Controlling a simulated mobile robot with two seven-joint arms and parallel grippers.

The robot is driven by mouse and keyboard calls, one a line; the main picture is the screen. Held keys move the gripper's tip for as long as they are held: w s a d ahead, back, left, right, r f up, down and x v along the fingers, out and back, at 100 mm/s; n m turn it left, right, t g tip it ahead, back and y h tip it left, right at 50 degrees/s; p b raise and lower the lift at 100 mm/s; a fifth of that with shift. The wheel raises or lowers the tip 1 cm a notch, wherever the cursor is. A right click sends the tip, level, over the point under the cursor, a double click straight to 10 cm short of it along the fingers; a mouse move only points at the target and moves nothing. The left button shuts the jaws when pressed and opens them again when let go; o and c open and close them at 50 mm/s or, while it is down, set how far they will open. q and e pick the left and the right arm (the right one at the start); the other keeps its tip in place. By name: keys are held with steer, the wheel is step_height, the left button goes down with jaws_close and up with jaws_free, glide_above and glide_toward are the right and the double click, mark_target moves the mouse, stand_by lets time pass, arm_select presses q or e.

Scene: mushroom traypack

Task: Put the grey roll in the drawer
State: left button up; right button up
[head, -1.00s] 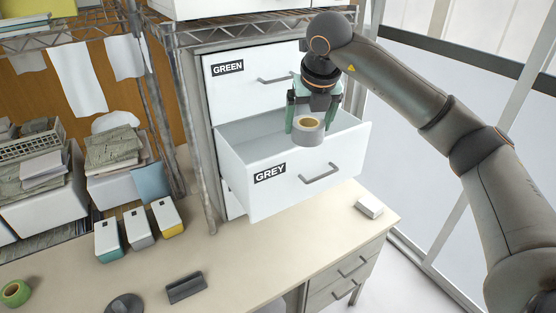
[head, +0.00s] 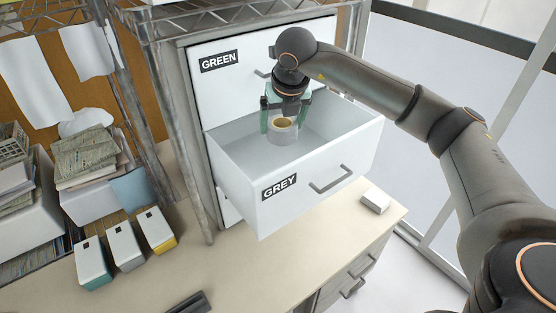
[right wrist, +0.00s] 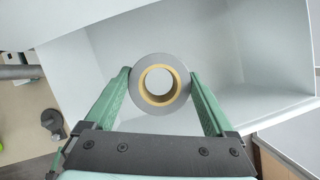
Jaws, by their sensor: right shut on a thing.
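The grey roll (head: 283,130) has a tan core and sits between the fingers of my right gripper (head: 284,117), which is shut on it. I cannot tell whether the roll touches the drawer floor. My left gripper does not show.
A shut drawer labelled GREEN (head: 222,85) is above the open one. A small white box (head: 375,201) lies on the desk (head: 225,275) to the right. Several small boxes with coloured bases (head: 124,247) stand at the left. A metal rack post (head: 180,150) is close to the drawer's left.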

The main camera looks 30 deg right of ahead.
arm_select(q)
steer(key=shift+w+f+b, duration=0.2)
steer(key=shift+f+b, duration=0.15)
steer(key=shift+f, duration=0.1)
arm_select(e)
step_height(320, 180, down, 14)
steer(key=shift+w, duration=0.15)
steer(key=shift+w+f, duration=0.15)
steer(key=shift+f, duration=0.05)
steer(key=shift+w+d+r, duration=0.1)
steer(key=shift+w+d, duration=0.05)
steer(key=shift+w, duration=0.35)
arm_select(q)
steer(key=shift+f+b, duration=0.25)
steer(key=shift+b, duration=0.05)
arm_select(e)
steer(key=w, duration=0.1)
steer(key=w+d, duration=0.1)
steer(key=shift+w, duration=0.4)
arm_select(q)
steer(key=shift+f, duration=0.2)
arm_select(e)
steer(key=shift+s+f, duration=0.1)
steer(key=shift+f, duration=0.5)
